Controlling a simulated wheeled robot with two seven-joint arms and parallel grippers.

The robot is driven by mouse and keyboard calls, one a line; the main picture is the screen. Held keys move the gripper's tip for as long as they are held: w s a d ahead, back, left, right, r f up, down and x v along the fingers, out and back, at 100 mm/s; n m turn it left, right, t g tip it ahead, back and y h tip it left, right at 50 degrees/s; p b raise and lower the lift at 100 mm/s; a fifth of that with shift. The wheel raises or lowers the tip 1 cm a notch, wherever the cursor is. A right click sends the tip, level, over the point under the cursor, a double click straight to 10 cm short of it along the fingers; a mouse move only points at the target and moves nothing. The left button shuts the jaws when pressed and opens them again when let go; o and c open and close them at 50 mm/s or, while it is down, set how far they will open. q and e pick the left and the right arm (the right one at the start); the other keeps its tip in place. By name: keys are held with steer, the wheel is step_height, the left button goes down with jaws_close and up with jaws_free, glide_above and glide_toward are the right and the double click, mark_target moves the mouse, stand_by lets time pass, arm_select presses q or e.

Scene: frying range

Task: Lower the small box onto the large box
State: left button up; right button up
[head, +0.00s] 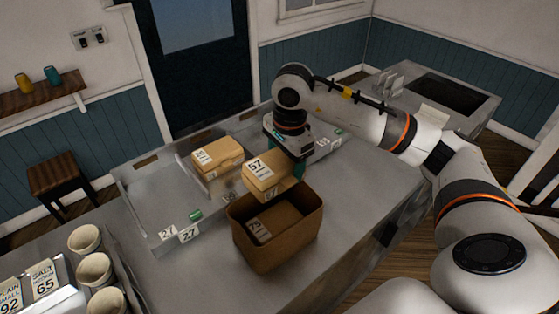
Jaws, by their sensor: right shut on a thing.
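My right gripper (286,160) points down and is shut on a small tan box (262,185) with a white label reading 57. It holds this box above an open brown bin (275,262), apart from what lies inside. In the bin lies another tan box (282,218) with a white label, partly hidden by the held box and the bin walls. A further tan box (222,160) with a label sits in the grey tray to the left. Which of these is the large box I cannot tell for certain. My left gripper is out of view.
The grey metal tray (150,205) has raised walls behind and left of the bin. A green item (195,215) and number tags (188,235) are at its front. Several cups (94,268) stand at lower left. The counter (375,190) right of the bin is clear.

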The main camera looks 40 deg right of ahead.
step_height(320, 180, down, 2)
steer(key=shift+d+b, duration=0.1)
steer(key=shift+b, duration=0.35)
arm_select(q)
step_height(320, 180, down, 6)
steer(key=b, duration=0.5)
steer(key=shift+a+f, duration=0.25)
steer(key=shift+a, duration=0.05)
arm_select(e)
step_height(320, 180, down, 6)
steer(key=shift+a, duration=0.25)
arm_select(q)
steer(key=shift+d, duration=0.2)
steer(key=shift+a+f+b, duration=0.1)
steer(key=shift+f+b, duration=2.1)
steer(key=shift+b, duration=0.15)
arm_select(e)
steer(key=shift+f, duration=2.35)
steer(key=o, duration=1.1)
